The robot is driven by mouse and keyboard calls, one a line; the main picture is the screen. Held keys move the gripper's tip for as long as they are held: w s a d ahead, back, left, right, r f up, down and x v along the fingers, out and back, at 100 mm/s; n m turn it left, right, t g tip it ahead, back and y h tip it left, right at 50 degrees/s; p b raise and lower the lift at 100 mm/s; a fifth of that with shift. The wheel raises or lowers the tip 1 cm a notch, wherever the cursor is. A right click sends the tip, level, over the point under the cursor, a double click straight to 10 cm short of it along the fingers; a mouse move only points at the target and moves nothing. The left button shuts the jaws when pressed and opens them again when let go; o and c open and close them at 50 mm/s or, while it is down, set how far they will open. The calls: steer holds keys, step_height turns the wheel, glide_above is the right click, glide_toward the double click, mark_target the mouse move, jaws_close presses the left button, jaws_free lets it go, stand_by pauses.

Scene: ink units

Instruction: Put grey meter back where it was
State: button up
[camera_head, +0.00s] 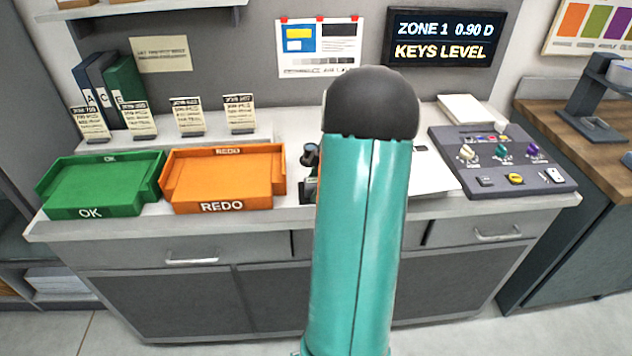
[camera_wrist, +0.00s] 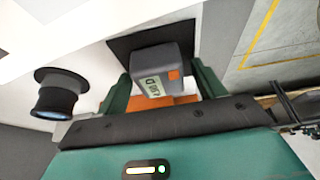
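The grey meter (camera_wrist: 166,65), with a small display and an orange square, shows in the wrist view between the two green fingers of my gripper (camera_wrist: 162,80). A dark square pad (camera_wrist: 122,48) lies on the pale worktop behind the meter. I cannot tell whether the meter touches the pad.
A black loupe-like item (camera_wrist: 60,95) stands left of my gripper; it also shows beside my arm (camera_head: 310,157). The green OK tray (camera_head: 100,183) and orange REDO tray (camera_head: 222,178) are on the counter's left. A control console (camera_head: 500,165) is on the right.

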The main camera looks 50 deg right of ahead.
steer(key=v, duration=1.2)
steer(key=w+a+r+m+h, duration=0.1)
steer(key=w+a+r, duration=0.1)
steer(key=a, duration=0.6)
steer(key=w+a+r+m, duration=0.1)
steer(key=w+a+r, duration=0.15)
steer(key=a, duration=0.55)
steer(key=w+a+r+m+h, duration=0.1)
steer(key=a+r, duration=0.2)
steer(key=a, duration=0.5)
steer(key=s+a+m+t, duration=0.1)
steer(key=s+a, duration=0.3)
steer(key=a, duration=0.6)
steer(key=s+a+f+m+t, duration=0.1)
steer(key=s+a+m, duration=0.3)
steer(key=a, duration=0.6)
steer(key=shift+s+a+f+h, duration=0.3)
steer(key=shift+s+h, duration=0.1)
steer(key=shift+s, duration=0.25)
